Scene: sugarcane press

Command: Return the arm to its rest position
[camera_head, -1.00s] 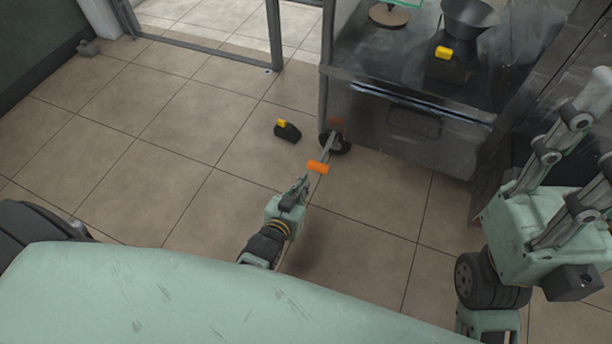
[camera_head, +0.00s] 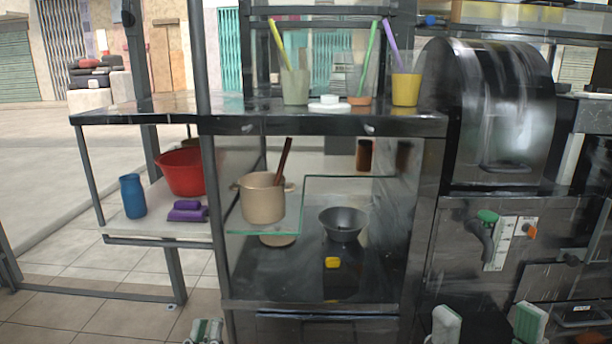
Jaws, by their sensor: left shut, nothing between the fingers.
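My left gripper (camera_head: 205,331) shows only as a small pale green piece at the bottom edge, left of the middle, low in front of the counter. Its fingers look shut with nothing in them. It appears apart from everything around it. Most of my left arm is below the picture. Pale green parts of my own body show at the bottom right, but no right gripper can be made out.
A side shelf holds a red basin (camera_head: 181,172) and blue bottle (camera_head: 132,196). A metal machine (camera_head: 490,120) stands right. Floor lies open at left.

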